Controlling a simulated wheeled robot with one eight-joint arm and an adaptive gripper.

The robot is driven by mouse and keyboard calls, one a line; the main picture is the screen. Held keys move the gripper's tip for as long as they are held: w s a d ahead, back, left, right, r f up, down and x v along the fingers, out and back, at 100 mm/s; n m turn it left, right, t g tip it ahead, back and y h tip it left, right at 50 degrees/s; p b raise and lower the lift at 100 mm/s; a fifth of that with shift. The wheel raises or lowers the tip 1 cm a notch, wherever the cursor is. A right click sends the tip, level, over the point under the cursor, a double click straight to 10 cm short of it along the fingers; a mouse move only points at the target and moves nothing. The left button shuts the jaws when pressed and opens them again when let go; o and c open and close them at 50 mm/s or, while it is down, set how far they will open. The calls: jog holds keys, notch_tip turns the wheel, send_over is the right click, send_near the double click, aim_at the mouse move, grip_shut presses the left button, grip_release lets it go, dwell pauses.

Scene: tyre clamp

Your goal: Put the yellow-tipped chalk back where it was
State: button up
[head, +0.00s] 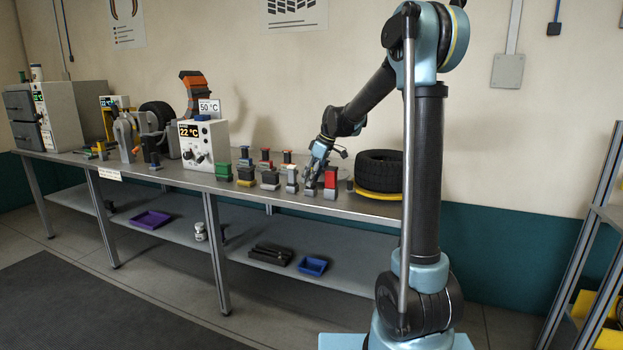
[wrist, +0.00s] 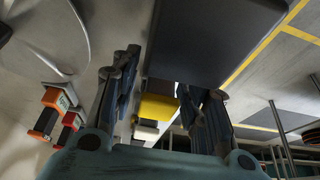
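In the wrist view, a yellow piece (wrist: 157,107), which looks like the yellow tip of the chalk, shows between the two fingers of my gripper (wrist: 172,85). The fingers stand apart, one on each side of it. I cannot tell whether they press on it. A large dark, flat-faced shape (wrist: 215,40) fills the view beyond the fingertips; whether it belongs to the chalk is unclear. In the head view, my gripper (head: 316,172) is low over the bench, among small blocks near its right end. The chalk cannot be made out there.
A black tyre (head: 380,167) rests on a yellow ring to the right. A white 22 °C box (head: 205,142) stands left of the blocks.

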jog(key=shift+r, duration=0.1)
jog(key=shift+r, duration=0.25)
jog(key=v, duration=1.2)
jog(key=s+d+f+m+h, duration=0.1)
jog(key=s+d+f+m, duration=0.2)
jog(key=s, duration=0.4)
jog(key=s+d+f+m, duration=0.2)
jog(key=s+d, duration=0.3)
jog(key=s, duration=0.2)
jog(key=s+d+f+m+h, duration=0.1)
jog(key=s+d+f+m, duration=0.2)
jog(key=s, duration=0.4)
jog(key=s+d+f+m+h, duration=0.1)
jog(key=s+d+f+m, duration=0.2)
jog(key=s+f, duration=0.4)
jog(key=s+d+f+m+h, duration=0.1)
jog(key=s+d+f+m, duration=0.1)
jog(key=s+d+f, duration=0.3)
jog(key=s+f, duration=0.3)
jog(key=s, duration=0.3)
jog(key=shift+d+f+m+t, duration=0.2)
jog(key=shift+d+m+t, duration=0.1)
jog(key=shift+m, duration=0.1)
jog(key=shift+w+f, duration=0.2)
jog(key=shift+w, duration=0.15)
